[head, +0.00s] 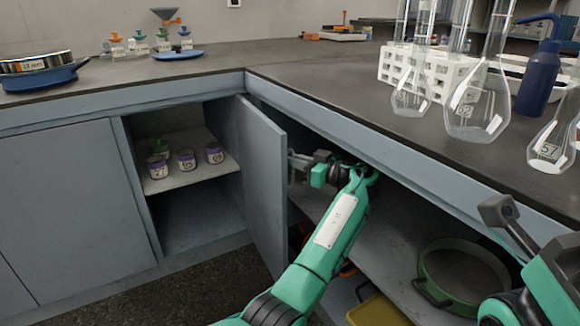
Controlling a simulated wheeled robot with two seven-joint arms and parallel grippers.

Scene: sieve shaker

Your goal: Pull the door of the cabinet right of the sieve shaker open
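Purple-lidded jars (186,160) stand on the cabinet's shelf. The right counter (330,85) carries glass flasks (478,100), a white rack (440,75) and a blue bottle (538,80). Below it, an open shelf space holds a green round pan (425,268) and a yellow item (378,312).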

